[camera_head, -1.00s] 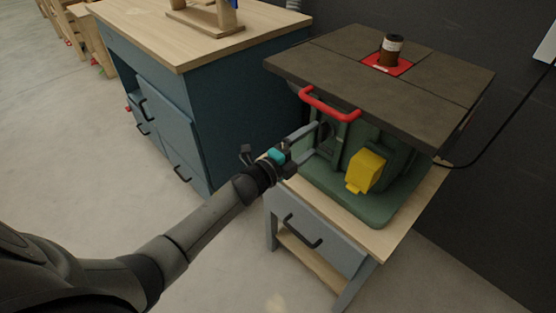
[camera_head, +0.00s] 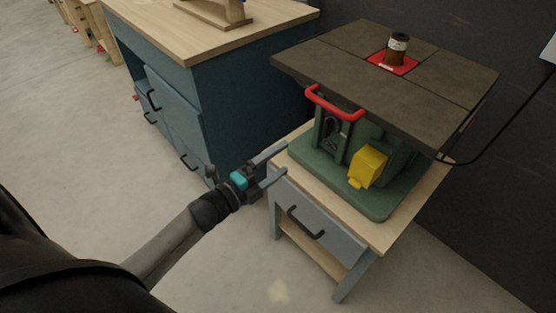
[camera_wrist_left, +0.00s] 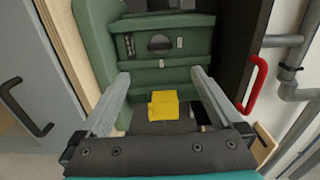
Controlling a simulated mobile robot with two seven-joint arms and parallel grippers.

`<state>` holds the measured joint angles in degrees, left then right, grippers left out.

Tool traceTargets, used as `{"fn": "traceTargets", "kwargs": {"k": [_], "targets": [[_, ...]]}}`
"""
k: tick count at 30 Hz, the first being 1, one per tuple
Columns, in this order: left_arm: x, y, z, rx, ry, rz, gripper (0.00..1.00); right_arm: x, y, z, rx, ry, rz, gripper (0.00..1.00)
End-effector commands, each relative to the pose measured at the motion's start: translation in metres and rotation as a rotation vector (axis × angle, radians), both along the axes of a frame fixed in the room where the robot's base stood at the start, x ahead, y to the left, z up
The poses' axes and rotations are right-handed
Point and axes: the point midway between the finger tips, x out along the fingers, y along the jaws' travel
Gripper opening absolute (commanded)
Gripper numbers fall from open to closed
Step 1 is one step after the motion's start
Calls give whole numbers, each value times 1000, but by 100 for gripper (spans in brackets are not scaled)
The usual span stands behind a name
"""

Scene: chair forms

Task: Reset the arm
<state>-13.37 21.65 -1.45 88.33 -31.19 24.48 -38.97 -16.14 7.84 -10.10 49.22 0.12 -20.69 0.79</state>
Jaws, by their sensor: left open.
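My left gripper (camera_head: 277,164) is open and empty in the head view, with its two fingers pointing right towards the green machine (camera_head: 334,148). It is beside the left edge of the small wooden stand (camera_head: 402,232) that bears the machine. In the left wrist view the open fingers (camera_wrist_left: 158,95) reach up either side of the picture, with the green machine body (camera_wrist_left: 163,68) and the yellow box (camera_wrist_left: 163,105) showing between them. The yellow box (camera_head: 367,167) also shows in the head view. My right gripper does not show.
A red handle (camera_head: 334,104) sticks out under the machine's dark top (camera_head: 345,62). A brown jar (camera_head: 396,48) stands on the red insert of that top. A blue workbench (camera_head: 240,95) stands behind on the left. The floor (camera_head: 85,140) at left is clear.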

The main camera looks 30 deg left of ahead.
Motion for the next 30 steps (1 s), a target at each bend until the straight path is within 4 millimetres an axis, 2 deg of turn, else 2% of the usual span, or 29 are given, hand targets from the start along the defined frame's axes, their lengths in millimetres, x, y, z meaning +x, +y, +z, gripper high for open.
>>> {"fn": "traceTargets", "kwargs": {"k": [14,17,20,23,26,29,30], "targets": [[0,0,-2,-8,12,7,100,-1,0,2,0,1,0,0],[-4,5,-13,-58,79,43,100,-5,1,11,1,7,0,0],[-16,13,-38,-160,217,121,100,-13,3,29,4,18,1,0],[-40,20,-75,-296,404,238,100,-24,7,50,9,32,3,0],[-77,23,-113,-427,592,367,100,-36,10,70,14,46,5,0],[-124,20,-146,-547,776,508,100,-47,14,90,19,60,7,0],[-145,18,-158,-590,847,567,100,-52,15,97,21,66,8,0]]}}
